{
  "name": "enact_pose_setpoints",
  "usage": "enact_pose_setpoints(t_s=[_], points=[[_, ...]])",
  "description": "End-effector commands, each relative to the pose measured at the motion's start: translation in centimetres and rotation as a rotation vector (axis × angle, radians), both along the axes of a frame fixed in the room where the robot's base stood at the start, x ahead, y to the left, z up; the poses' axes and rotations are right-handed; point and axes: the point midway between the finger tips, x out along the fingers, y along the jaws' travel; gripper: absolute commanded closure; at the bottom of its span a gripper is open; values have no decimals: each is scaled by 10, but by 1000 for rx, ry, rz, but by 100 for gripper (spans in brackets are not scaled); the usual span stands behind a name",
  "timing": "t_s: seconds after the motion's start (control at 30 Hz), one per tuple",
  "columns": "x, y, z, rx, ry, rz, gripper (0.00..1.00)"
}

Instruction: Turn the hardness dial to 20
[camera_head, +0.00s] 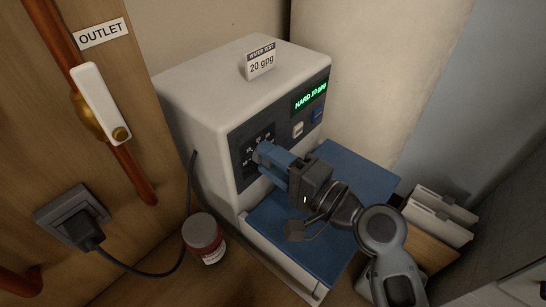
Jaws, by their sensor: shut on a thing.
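The white softener unit (225,80) has a dark front panel with a ring of pale marks (250,145) for the hardness dial. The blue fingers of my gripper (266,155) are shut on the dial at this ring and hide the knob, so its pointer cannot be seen. The green display (311,95) at the panel's upper right seems to read "HARD 10 gpg". A small water test card (261,65) on top of the unit reads "20 gpg".
A pale button (298,130) and a blue button (317,116) sit right of the dial. A blue lid (350,170) lies below the panel, under my gripper. A red and white jar (204,238) stands at the unit's left. A black cable (150,271) runs from the socket (72,213).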

Motion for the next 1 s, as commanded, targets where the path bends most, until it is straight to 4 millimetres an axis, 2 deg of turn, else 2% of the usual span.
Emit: enact_pose_setpoints(t_s=[0.47,0.5,0.73,1.0], points=[[1,3,1,8,7,3,89],[1,3,1,9,7,3,55],[0,2,1,8,7,3,33],[-1,0,0,8,8,1,33]])
